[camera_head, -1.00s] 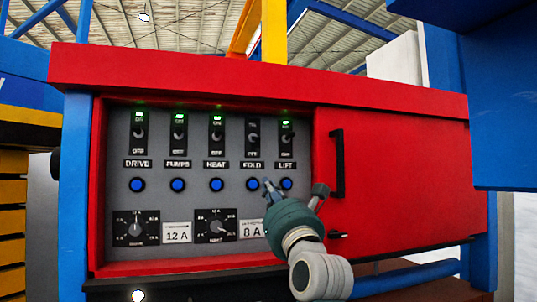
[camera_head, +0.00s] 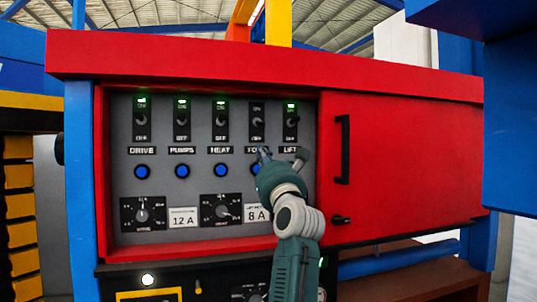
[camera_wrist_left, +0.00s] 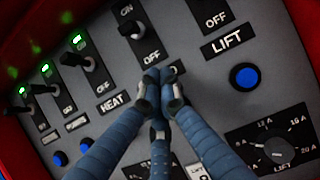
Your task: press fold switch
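The FOLD switch (camera_head: 257,122) is a black toggle on the grey panel, between HEAT and LIFT. Its lamp looks dark, while the other switches have green lamps lit. It also shows near the top of the left wrist view (camera_wrist_left: 130,29); its lamp is cut off there. My left gripper (camera_head: 264,154) is just below the switch, over the FOLD label, which it partly hides. In the left wrist view its blue fingers (camera_wrist_left: 161,82) come together with nothing seen between them. I cannot tell whether the fingertips touch the panel. My right gripper is not in view.
The LIFT switch (camera_head: 290,121) and HEAT switch (camera_head: 220,121) flank FOLD closely. Blue buttons (camera_head: 222,170) run in a row below, with dials (camera_head: 221,210) lower down. A red door with a black handle (camera_head: 343,149) stands at the right.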

